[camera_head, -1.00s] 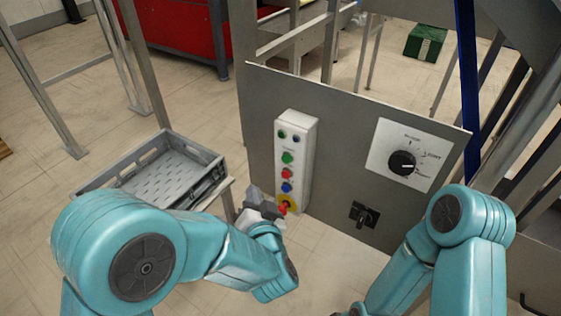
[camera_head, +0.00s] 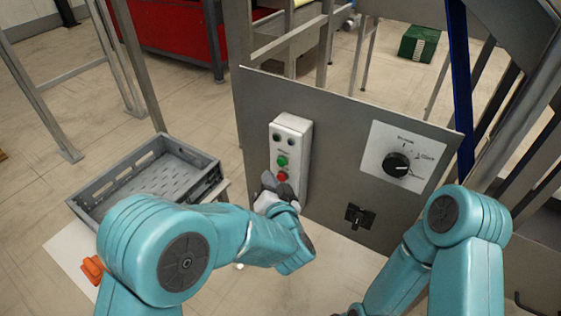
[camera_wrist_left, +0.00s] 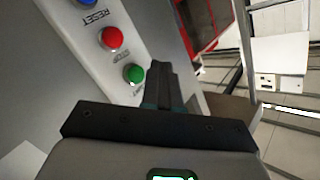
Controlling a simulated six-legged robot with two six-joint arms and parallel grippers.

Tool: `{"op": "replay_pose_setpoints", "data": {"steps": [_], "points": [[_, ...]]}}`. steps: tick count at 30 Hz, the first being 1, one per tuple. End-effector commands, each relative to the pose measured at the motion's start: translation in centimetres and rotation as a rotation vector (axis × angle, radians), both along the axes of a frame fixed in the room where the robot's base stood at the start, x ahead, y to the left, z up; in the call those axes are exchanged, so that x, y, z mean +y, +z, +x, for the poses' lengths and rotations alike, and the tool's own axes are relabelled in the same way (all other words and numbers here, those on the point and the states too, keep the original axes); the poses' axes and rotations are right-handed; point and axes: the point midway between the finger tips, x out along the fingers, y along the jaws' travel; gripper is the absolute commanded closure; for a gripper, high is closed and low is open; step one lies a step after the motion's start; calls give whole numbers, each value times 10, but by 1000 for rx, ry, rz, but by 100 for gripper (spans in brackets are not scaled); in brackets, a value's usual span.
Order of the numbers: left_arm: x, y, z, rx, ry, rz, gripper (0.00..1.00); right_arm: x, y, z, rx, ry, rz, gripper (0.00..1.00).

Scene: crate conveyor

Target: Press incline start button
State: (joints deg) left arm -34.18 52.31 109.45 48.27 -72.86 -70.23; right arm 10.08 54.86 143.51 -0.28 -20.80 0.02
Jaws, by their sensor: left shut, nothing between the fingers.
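A white button box (camera_head: 304,150) is on the grey panel in the head view, with a green button (camera_head: 282,160) and a red button (camera_head: 282,176) showing. Its lower buttons are hidden behind my left gripper (camera_head: 270,182), which is shut and empty in front of the box. In the left wrist view the box (camera_wrist_left: 92,62) shows a green button (camera_wrist_left: 133,73), a red button (camera_wrist_left: 111,37) labelled STOP and part of a blue one labelled RESET. The shut fingers (camera_wrist_left: 160,72) are right beside the green button; I cannot tell if they touch it. My right gripper is out of view.
A rotary dial (camera_head: 396,164) and a black switch (camera_head: 359,216) are on the panel to the right. A grey crate (camera_head: 95,188) stands left of the panel. An orange object (camera_head: 92,268) lies at the lower left.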

Motion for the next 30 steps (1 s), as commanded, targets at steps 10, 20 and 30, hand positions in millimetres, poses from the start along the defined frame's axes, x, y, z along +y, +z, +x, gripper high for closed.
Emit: {"op": "replay_pose_setpoints", "data": {"steps": [10, 20, 30], "points": [[-13, 0, 18, 0, 0, 1, 100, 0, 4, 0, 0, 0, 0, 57], [-13, 0, 18, 0, 0, 1, 100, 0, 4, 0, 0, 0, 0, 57], [-13, 0, 18, 0, 0, 1, 100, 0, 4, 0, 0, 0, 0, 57]]}}
